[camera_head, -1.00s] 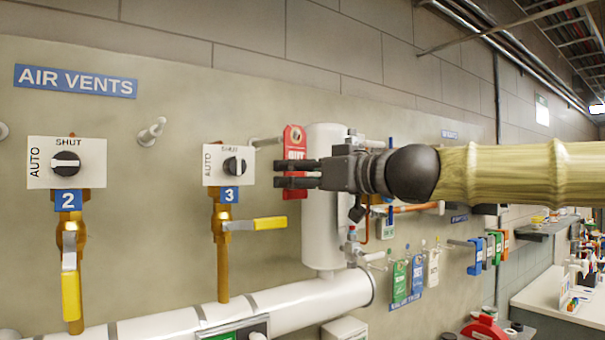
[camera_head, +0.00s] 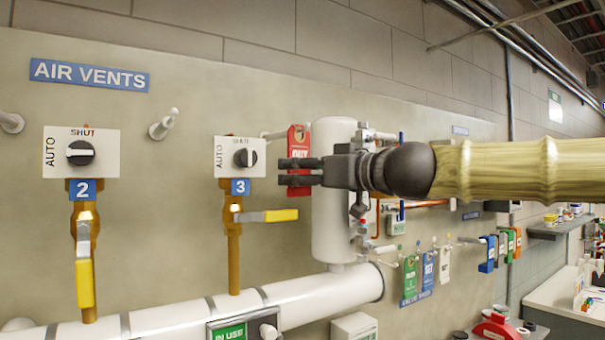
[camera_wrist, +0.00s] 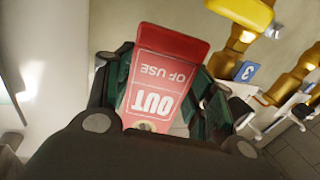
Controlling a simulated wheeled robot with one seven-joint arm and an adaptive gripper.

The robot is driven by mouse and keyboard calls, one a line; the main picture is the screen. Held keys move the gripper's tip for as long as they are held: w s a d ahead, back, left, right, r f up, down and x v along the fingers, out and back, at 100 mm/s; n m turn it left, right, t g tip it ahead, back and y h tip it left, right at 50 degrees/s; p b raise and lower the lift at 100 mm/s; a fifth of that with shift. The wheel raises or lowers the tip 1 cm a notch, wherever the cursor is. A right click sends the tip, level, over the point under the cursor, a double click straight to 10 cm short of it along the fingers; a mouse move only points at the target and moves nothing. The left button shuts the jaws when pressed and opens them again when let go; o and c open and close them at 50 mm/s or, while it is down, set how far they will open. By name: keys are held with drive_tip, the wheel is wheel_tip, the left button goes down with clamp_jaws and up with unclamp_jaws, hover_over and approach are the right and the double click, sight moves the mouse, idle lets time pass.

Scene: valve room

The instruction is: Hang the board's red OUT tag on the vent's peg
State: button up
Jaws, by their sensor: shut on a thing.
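The red OUT tag (camera_head: 298,147) is held in my gripper (camera_head: 299,171), upright in front of the wall. Vent 3's peg (camera_head: 272,134) sticks out just left of the tag's top. Its tip is close to or behind the tag, and I cannot tell whether they touch. Another peg (camera_head: 163,124) stands right of vent 2's switch plate (camera_head: 82,152).
A white vertical tank (camera_head: 334,225) stands behind my gripper, above a white horizontal pipe (camera_head: 165,316). Vent 3's yellow lever (camera_head: 281,215) juts right below the gripper. Green, blue and white tags (camera_head: 429,270) hang at right.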

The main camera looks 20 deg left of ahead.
idle(0.4)
drive_tip(key=o, duration=0.8)
drive_tip(key=shift+o, duration=0.2)
